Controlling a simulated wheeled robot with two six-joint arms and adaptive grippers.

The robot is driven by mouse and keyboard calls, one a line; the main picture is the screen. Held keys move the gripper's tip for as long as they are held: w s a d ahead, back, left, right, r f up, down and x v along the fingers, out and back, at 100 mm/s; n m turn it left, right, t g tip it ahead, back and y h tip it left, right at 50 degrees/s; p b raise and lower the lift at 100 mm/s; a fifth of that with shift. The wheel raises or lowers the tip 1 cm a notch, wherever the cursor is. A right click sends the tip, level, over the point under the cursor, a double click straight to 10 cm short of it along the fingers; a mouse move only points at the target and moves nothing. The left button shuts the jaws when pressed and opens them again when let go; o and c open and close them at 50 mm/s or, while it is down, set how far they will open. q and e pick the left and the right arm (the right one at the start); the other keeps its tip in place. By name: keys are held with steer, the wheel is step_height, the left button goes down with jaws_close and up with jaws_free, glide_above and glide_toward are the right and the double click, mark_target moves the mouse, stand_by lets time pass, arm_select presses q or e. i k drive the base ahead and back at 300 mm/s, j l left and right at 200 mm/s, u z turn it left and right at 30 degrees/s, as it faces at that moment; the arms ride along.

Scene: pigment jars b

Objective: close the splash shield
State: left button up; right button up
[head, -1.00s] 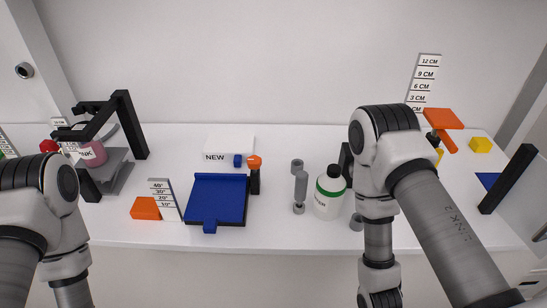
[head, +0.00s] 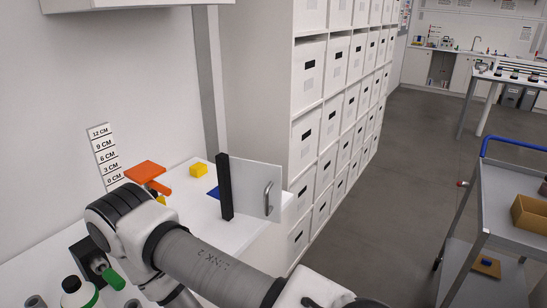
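A pale flat panel (head: 257,190) with a curved metal handle (head: 268,198) stands at the right end of the white counter in the head view. I take it to be the splash shield. Its left edge meets an upright black post (head: 225,187), and the panel extends right from the post toward the counter's end. My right arm crosses the lower left, in front of the counter and left of the panel, apart from it. Neither my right gripper nor my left gripper shows.
A blue patch (head: 214,193) and a yellow block (head: 198,170) lie left of the post. An orange-topped object (head: 145,172) and a centimetre scale (head: 105,155) stand farther left. White drawers (head: 308,138) rise behind. A grey trolley (head: 510,215) stands right, with open floor (head: 390,200) between.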

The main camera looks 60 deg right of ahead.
mark_target(256, 186)
steer(key=z, duration=0.45)
steer(key=l+z, duration=0.1)
steer(key=z, duration=0.3)
steer(key=l+z, duration=0.1)
steer(key=z, duration=0.35)
steer(key=l+z, duration=0.1)
steer(key=z, duration=0.35)
steer(key=k, duration=0.05)
